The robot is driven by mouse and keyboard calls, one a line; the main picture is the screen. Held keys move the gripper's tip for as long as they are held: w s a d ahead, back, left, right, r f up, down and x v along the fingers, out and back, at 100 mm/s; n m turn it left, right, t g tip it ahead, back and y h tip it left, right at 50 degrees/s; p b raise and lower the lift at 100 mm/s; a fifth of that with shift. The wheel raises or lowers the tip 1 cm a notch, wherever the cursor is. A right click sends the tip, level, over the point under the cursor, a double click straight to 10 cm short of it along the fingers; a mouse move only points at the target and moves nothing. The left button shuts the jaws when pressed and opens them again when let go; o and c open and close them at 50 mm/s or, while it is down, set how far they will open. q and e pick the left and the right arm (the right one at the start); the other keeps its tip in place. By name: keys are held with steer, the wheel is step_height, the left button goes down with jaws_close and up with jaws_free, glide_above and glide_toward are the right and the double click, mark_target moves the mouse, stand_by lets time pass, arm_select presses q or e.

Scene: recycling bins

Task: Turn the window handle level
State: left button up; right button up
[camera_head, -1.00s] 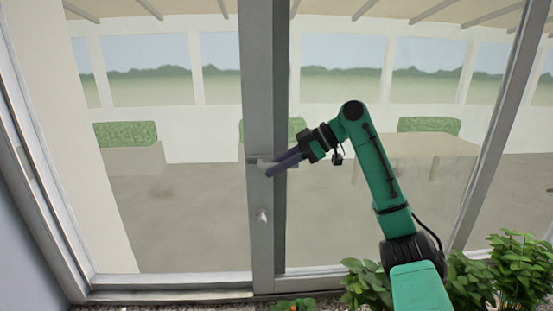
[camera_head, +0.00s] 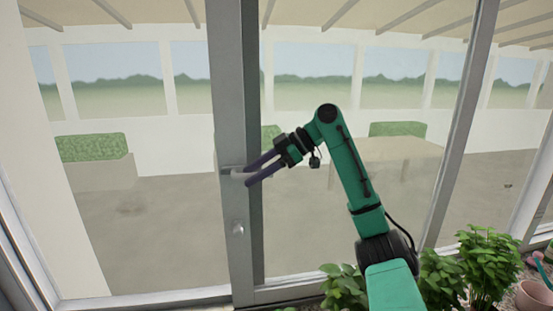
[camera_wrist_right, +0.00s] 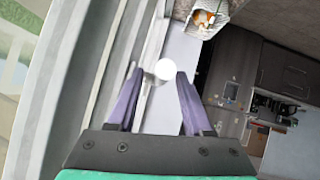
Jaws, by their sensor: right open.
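The window handle (camera_head: 238,175) is a pale lever on the grey window frame (camera_head: 231,110). It points right from its mount and looks close to level. My right gripper (camera_head: 247,178) reaches it from the right, with its purple fingers apart, one above and one below the handle's free end. In the right wrist view, the open fingers (camera_wrist_right: 158,76) stand either side of a round white end, likely the handle (camera_wrist_right: 165,70). Whether a finger touches it I cannot tell. My left gripper is not in view.
A pale knob (camera_head: 238,228) sits lower on the same frame. Leafy plants (camera_head: 485,262) and a pot (camera_head: 535,298) stand at the lower right. Glass panes lie either side of the frame. The wrist view shows a basket (camera_wrist_right: 202,18) and dark cabinets (camera_wrist_right: 238,75).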

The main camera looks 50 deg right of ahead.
steer(key=p+v, duration=0.2)
steer(key=v, duration=1.1)
